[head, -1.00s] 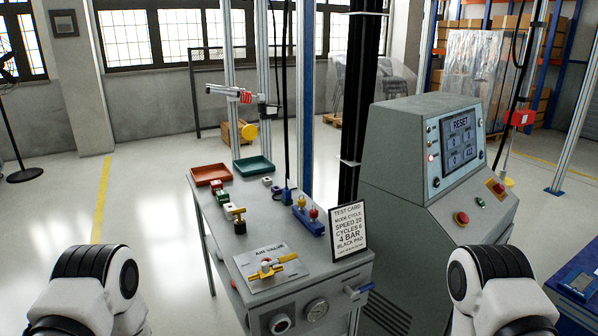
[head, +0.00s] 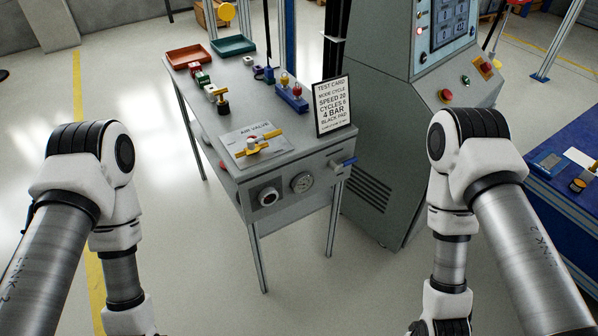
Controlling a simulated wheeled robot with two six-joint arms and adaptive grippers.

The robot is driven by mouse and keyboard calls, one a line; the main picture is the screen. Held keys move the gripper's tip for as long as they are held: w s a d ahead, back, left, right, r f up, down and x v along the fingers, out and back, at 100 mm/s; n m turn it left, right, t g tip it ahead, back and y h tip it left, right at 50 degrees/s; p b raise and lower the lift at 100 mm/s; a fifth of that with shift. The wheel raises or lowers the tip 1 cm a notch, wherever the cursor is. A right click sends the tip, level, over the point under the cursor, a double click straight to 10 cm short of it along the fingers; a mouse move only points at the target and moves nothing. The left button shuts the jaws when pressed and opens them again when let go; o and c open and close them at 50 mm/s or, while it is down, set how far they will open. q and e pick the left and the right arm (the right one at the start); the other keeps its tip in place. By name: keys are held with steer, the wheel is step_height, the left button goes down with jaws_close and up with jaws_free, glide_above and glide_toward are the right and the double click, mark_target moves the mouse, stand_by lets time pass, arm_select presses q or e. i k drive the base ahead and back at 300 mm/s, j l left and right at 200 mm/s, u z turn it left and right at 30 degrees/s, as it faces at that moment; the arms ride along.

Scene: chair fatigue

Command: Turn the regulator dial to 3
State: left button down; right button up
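The regulator dial (head: 268,196) is a round dark knob with a pale ring on the front face of the grey bench. A round gauge (head: 302,182) sits to its right. The dial's markings are too small to read. Both my arms show at the left and right of the head view, but their grippers are outside the frame. Neither arm touches the bench in view.
The bench top (head: 185,86) carries an air valve plate (head: 236,148) with a yellow handle, a test card (head: 333,106), coloured blocks and two trays. A blue lever (head: 344,162) sticks out at the front right. A grey console (head: 385,140) stands right of the bench.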

mark_target(268, 196)
steer(key=l+u, duration=0.1)
steer(key=l, duration=0.35)
steer(key=k+l+u, duration=0.1)
steer(key=l, duration=0.35)
steer(key=k+l+u, duration=0.1)
steer(key=l, duration=0.3)
steer(key=k+l+u, duration=0.1)
steer(key=l, duration=0.35)
